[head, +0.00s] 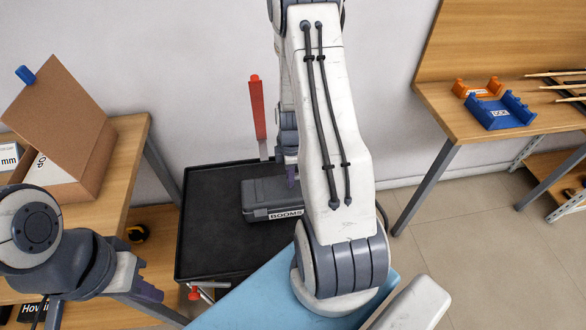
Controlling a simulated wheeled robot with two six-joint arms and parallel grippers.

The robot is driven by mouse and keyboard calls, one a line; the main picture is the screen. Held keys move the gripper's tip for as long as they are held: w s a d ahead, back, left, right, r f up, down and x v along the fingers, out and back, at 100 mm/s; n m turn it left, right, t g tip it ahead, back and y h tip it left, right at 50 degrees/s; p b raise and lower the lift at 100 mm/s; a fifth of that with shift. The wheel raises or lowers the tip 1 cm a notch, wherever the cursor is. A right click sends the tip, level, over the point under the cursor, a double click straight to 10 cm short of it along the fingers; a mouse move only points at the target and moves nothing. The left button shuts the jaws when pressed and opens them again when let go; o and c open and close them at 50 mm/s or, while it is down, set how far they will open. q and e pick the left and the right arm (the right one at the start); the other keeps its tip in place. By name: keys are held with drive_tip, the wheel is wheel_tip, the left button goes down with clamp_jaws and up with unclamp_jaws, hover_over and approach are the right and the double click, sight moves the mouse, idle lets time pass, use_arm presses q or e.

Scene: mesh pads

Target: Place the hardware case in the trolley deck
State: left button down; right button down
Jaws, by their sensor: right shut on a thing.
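The hardware case (262,196) is a dark grey box with a white label on its front. It is at the black trolley deck (205,235), within its rim in the picture; I cannot tell whether it rests on the deck or hangs just above it. My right gripper (292,178) points down at the right part of the case and is shut on it; my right arm hides the case's right end and the grip. My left gripper (150,291) is at the lower left, away from the case, and its jaw opening is not clear.
A red-handled upright (258,108) stands at the deck's back edge. An open cardboard box (95,150) is on the wooden table (133,145) at left. A wooden bench (455,122) at right holds blue (500,112) and orange (478,88) holders. The deck's left part is clear.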

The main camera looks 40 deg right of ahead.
drive_tip(key=shift+f, duration=0.4)
drive_tip(key=shift+f, duration=0.15)
drive_tip(key=c, duration=0.8)
unclamp_jaws()
wheel_tip(320, 180, up, 12)
